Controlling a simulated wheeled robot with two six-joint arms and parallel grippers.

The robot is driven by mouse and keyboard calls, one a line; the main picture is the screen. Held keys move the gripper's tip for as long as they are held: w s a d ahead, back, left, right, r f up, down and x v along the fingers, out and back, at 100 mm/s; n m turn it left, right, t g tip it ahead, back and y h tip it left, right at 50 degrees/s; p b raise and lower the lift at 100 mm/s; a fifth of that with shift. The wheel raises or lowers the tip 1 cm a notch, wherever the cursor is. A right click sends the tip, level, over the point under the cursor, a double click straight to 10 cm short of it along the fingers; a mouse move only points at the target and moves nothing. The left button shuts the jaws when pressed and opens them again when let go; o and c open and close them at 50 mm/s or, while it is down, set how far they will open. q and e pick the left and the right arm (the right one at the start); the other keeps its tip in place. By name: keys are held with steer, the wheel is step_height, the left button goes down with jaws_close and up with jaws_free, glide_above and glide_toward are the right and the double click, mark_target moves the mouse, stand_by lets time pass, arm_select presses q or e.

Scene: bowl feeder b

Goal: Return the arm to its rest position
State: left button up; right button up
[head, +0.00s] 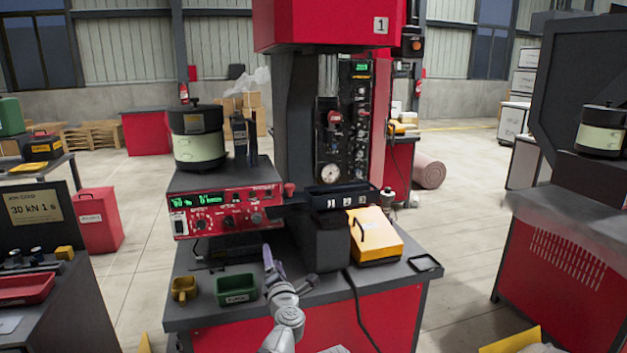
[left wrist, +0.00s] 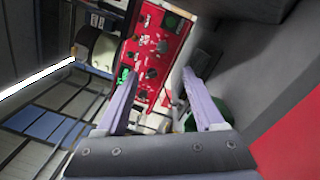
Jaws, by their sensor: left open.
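My left arm rises from the bottom middle of the head view. Its gripper (head: 270,262) is in front of the red machine's bench, just right of a green bin. In the left wrist view the two pale purple fingers of the gripper (left wrist: 160,95) stand wide apart with nothing between them. Beyond them is the red control panel (left wrist: 157,55), which also shows in the head view (head: 230,208). My right gripper is in neither view.
The green bin (head: 236,289) and a yellow scoop-like container (head: 184,288) stand on the grey bench. A yellow box (head: 374,235) sits to the right. A bowl feeder (head: 197,135) stands above the panel. A dark cable (head: 358,305) hangs over the bench front.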

arm_select(q)
steer(key=s+d+f+m+g+h, duration=0.35)
steer(key=f+m+h, duration=0.2)
steer(key=m, duration=0.45)
steer(key=s+d+f+m+g+h, duration=0.2)
steer(key=d+f+m+h, duration=0.3)
steer(key=m, duration=0.4)
steer(key=s+a+f+m+g+y, duration=0.35)
steer(key=s+a+f+g, duration=0.3)
steer(key=s, duration=0.35)
steer(key=s+a+f+m+g+y, duration=0.2)
steer(key=s+a+f+m+g, duration=0.3)
steer(key=s+a, duration=0.35)
steer(key=s+d+f+m+g+y, duration=0.1)
steer(key=s+d+m, duration=0.2)
steer(key=s+d, duration=0.6)
step_height(320, 180, up, 13)
steer(key=w+d+p, duration=0.1)
steer(key=d+p, duration=0.1)
steer(key=p, duration=1.1)
steer(key=shift+w, duration=0.35)
steer(key=shift+d, duration=0.1)
